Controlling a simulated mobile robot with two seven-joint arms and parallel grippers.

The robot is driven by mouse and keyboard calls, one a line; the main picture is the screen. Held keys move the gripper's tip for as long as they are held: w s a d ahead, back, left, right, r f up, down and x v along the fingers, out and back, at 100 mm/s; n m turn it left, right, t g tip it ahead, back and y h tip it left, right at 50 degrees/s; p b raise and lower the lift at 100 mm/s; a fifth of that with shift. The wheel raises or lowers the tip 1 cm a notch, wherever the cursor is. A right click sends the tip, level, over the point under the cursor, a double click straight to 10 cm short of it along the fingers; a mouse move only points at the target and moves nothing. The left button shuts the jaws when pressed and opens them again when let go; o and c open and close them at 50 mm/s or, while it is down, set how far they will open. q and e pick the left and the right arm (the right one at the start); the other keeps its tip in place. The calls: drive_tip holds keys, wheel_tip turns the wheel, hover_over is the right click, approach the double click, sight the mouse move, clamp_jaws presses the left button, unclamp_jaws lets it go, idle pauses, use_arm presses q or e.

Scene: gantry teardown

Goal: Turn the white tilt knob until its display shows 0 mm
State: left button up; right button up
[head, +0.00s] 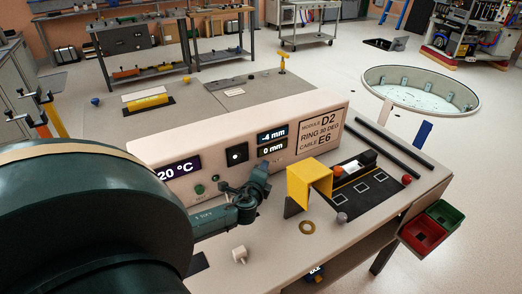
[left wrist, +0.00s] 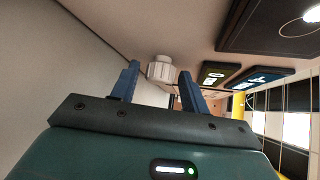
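The white tilt knob (left wrist: 160,68) has a ribbed rim and shows in the left wrist view, between and just beyond my fingertips. Gaps show on both sides of it. My left gripper (left wrist: 158,77) is open, its two blue fingers apart. In the head view my left gripper (head: 260,182) is at the front of the white console (head: 215,146), below the displays, and the knob is hidden there. The upper display (head: 272,135) reads -4 mm and the lower display (head: 272,147) reads 0 mm. I cannot tell which belongs to the tilt knob. My right gripper is not in view.
Red and green bins (head: 422,234) hang at the right edge.

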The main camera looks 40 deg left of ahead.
use_arm(q)
drive_tip(key=c, duration=0.8)
drive_tip(key=shift+r+m+g+p, duration=0.35)
drive_tip(key=shift+g+p, duration=0.25)
drive_tip(key=shift+p, duration=0.6)
drive_tip(key=m+g, duration=0.1)
drive_tip(key=g, duration=0.1)
drive_tip(key=m+g, duration=0.1)
drive_tip(key=g, duration=0.1)
drive_tip(key=shift+w+f+m, duration=0.1)
drive_tip(key=shift+w+m, duration=0.1)
drive_tip(key=shift+m, duration=0.15)
drive_tip(key=o, duration=1)
drive_tip(key=shift+s+d+r, duration=0.3)
drive_tip(key=shift+d+r, duration=0.05)
drive_tip(key=shift+d, duration=0.05)
drive_tip(key=s+d, duration=0.5)
drive_tip(key=s+d+b, duration=0.1)
drive_tip(key=s+d, duration=0.4)
drive_tip(key=s+d+r, duration=0.1)
drive_tip(key=s+d, duration=0.4)
drive_tip(key=shift+d+b, duration=0.2)
drive_tip(key=shift+b, duration=0.1)
